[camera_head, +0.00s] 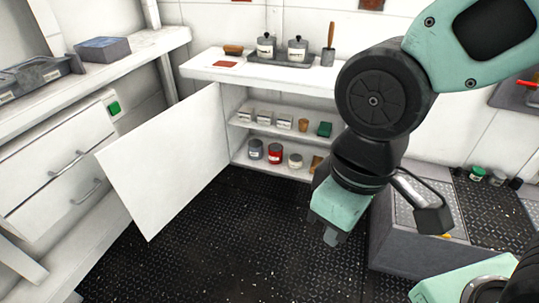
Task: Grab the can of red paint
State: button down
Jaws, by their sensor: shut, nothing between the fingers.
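The red paint can (275,153) stands upright on the bottom shelf of an open white cabinet (233,143). A grey can (255,149) stands to its left and a pale can (295,160) to its right. My gripper (331,238) points down in front of the cabinet, to the right of and nearer than the red can. It is shut and empty, apart from the can. My arm hides the right part of the cabinet.
The cabinet door (165,160) stands open on the left. The upper shelf (262,125) holds several small containers and a green box (324,129). A grey low unit (408,258) stands at right. Dark deck floor (240,240) before the cabinet is clear.

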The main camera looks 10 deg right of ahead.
aim_at(275, 150)
jog(key=i+j+z, duration=0.45)
jog(key=i, duration=0.55)
jog(key=i+j+z, duration=0.5)
jog(key=i+j, duration=0.4)
